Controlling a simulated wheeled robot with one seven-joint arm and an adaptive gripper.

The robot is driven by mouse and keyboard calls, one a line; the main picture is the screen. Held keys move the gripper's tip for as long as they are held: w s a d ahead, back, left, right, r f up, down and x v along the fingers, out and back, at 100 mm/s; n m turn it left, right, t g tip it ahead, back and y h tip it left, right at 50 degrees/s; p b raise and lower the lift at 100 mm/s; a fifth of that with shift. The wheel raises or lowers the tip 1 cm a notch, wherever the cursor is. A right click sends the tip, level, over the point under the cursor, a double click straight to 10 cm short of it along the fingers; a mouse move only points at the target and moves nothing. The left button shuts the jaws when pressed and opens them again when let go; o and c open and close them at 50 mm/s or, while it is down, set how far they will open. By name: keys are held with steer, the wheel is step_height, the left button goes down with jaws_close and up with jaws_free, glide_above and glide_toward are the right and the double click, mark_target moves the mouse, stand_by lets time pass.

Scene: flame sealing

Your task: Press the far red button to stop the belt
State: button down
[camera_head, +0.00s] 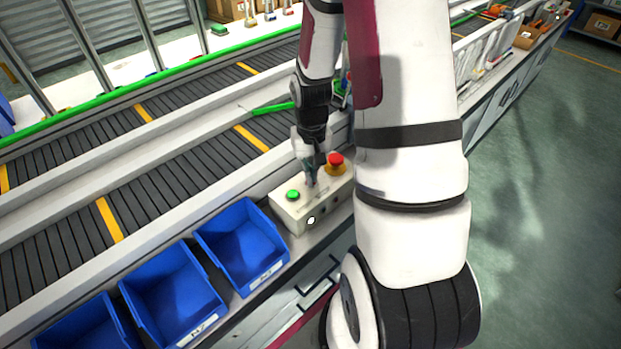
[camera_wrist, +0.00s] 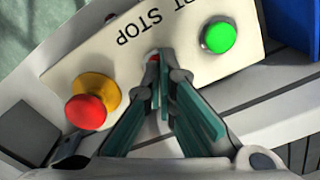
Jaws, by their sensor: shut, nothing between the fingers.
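A pale control box (camera_head: 287,214) stands on the belt's near edge; its face with the lettering "STOP" fills the upper wrist view (camera_wrist: 108,48). A green button (camera_head: 293,195) is at its left end, also in the wrist view (camera_wrist: 218,36). A large red mushroom button (camera_head: 336,159) on a yellow base is at its far right end, and at lower left in the wrist view (camera_wrist: 87,111). A small red spot (camera_wrist: 153,57), perhaps another button, is partly hidden by my fingertips. My gripper (camera_head: 312,182) is shut and empty over the box's middle, between green and mushroom buttons. Contact cannot be told.
Blue bins (camera_head: 242,243) stand in a row left of the box. The dark slatted belt (camera_head: 180,165) with yellow bars runs behind it. My arm hides the area right of the box.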

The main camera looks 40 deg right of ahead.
steer(key=shift+r, duration=0.1)
step_height(320, 180, up, 8)
steer(key=p, duration=0.5)
stand_by(0.9)
steer(key=s+a+r+n+t, duration=0.1)
steer(key=s+a+r, duration=0.25)
steer(key=r, duration=0.35)
steer(key=s+a+r+n+t, duration=0.1)
steer(key=s+a+r+n, duration=0.1)
steer(key=a+r, duration=0.45)
steer(key=s+a+r+n+t, duration=0.1)
steer(key=s+a+r, duration=0.2)
steer(key=r, duration=0.6)
steer(key=s+a+r+n+t, duration=0.1)
steer(key=s+a+r+t, duration=0.1)
steer(key=s+a, duration=0.3)
steer(key=s+r, duration=0.1)
steer(key=s, duration=0.2)
steer(key=shift+s+r+n, duration=0.15)
steer(key=shift+r+n, duration=0.15)
steer(key=shift+r, duration=0.05)
steer(key=shift+d, duration=0.1)
